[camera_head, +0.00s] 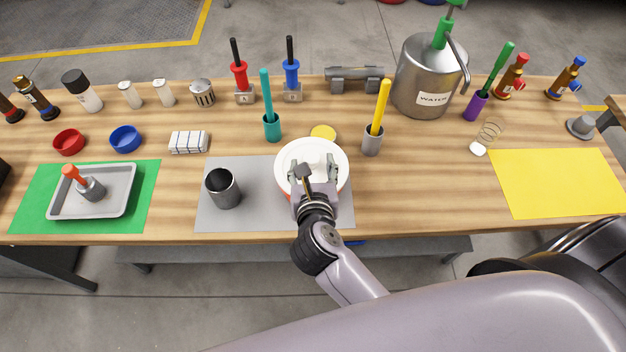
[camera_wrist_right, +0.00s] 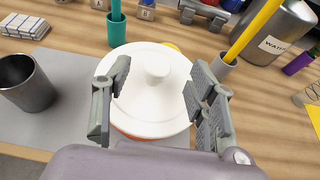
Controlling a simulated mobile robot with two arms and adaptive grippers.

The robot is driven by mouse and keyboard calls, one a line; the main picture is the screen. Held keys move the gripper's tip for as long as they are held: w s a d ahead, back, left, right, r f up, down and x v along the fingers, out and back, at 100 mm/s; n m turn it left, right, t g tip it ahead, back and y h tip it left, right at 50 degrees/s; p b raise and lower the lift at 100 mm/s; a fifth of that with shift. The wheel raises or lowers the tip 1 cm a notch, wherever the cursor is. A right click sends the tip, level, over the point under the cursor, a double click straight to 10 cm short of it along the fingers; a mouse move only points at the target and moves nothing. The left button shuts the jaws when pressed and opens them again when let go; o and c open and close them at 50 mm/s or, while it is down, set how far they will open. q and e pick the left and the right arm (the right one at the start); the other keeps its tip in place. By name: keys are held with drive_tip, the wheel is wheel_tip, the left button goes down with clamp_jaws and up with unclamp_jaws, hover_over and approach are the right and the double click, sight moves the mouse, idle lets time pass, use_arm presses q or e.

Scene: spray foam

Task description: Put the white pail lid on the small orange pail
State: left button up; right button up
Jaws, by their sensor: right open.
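The white pail lid (camera_head: 300,154) lies on top of the small orange pail (camera_head: 342,188) near the front edge of the table. In the right wrist view the white lid (camera_wrist_right: 150,115) looks flat and shows its round knob, and a thin strip of the orange pail (camera_wrist_right: 125,134) shows under its near rim. Most of the pail is hidden under the lid. My right gripper (camera_head: 318,166) is over the lid. In the right wrist view its fingers (camera_wrist_right: 158,92) are spread on either side of the knob and apart from it. My left gripper is not in view.
A dark metal cup (camera_head: 222,188) stands on the grey mat (camera_head: 245,222) left of the pail. A teal holder (camera_head: 272,127) and a grey holder with a yellow stick (camera_head: 372,140) stand close behind. The table right of the pail is clear up to the yellow mat (camera_head: 560,185).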

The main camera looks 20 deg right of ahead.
drive_tip(key=v, duration=0.5)
drive_tip(key=shift+b, duration=0.4)
